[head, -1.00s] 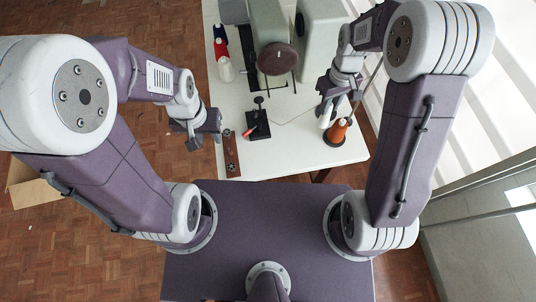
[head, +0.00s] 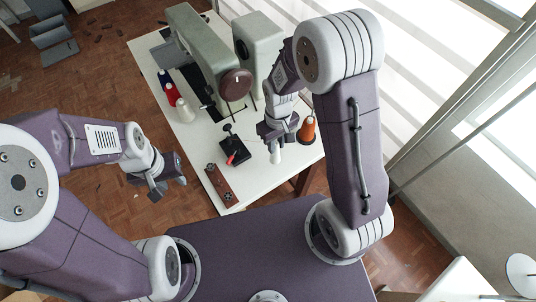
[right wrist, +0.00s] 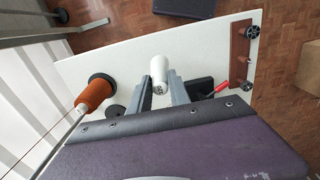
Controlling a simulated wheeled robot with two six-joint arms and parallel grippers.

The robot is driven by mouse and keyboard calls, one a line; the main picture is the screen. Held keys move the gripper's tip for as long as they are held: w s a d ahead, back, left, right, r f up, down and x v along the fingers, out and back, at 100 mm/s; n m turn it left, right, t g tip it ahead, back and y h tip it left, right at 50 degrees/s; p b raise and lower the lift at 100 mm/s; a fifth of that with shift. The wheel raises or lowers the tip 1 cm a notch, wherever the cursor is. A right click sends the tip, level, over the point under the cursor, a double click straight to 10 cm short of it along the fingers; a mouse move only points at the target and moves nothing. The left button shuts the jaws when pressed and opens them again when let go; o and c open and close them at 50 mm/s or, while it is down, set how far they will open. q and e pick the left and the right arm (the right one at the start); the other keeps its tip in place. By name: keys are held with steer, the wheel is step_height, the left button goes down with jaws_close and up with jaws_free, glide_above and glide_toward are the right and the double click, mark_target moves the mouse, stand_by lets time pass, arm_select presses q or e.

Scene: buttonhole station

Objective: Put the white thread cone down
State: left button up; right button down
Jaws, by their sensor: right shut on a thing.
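The white thread cone (head: 275,154) is in my right gripper (head: 272,139), over the front part of the white table, left of the orange cone. In the right wrist view the white cone (right wrist: 159,72) shows between the two fingers of the right gripper (right wrist: 160,92), which is shut on it. I cannot tell whether its base touches the table. My left gripper (head: 168,186) hangs off the table's left side over the floor, empty, with its fingers apart.
An orange thread cone (head: 306,131) stands close to the right. A black stand with a red part (head: 233,152) and a brown strip (head: 220,184) lie to the left. A sewing machine (head: 200,52) and blue, red and cream cones (head: 185,110) are further back.

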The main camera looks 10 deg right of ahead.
steer(key=shift+w+a+f, duration=0.2)
steer(key=shift+a+f, duration=0.65)
steer(key=shift+a, duration=0.15)
step_height(320, 180, down, 4)
steer(key=shift+s+f, duration=0.1)
steer(key=shift+f, duration=0.1)
steer(key=c, duration=1.2)
jaws_free()
step_height(320, 180, up, 12)
steer(key=r, duration=0.1)
steer(key=s+d+m+t, duration=0.1)
steer(key=s+d+m, duration=0.3)
steer(key=s+d, duration=0.3)
steer(key=shift+s, duration=0.5)
